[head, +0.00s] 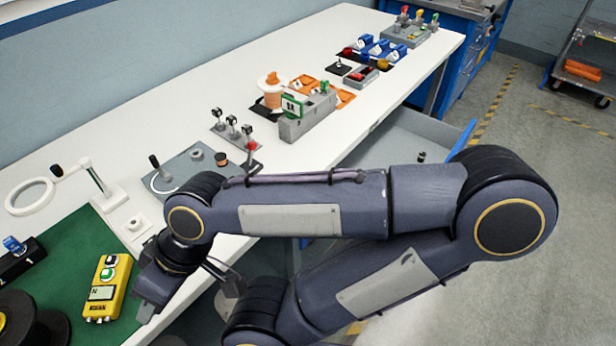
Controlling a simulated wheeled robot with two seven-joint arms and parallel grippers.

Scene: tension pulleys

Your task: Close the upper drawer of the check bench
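The check bench has a long white top (330,45). A grey drawer (400,128) stands pulled out from under its front side, with a blue front edge (467,137) at its right. A small dark item (421,157) lies in the drawer. My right arm crosses in front and hides the drawer's near part. My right gripper (180,290) is at the lower left, over the bench's front edge near the green mat, well away from the drawer. Its fingertips are not clear, so I cannot tell whether it is open. My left gripper is not in view.
A yellow handheld device (107,287) lies on the green mat (62,262) close to my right gripper. A grey fixture (305,122), an orange wire spool (272,90) and several small stations stand along the bench. Floor right of the drawer is clear; a cart (585,65) stands beyond.

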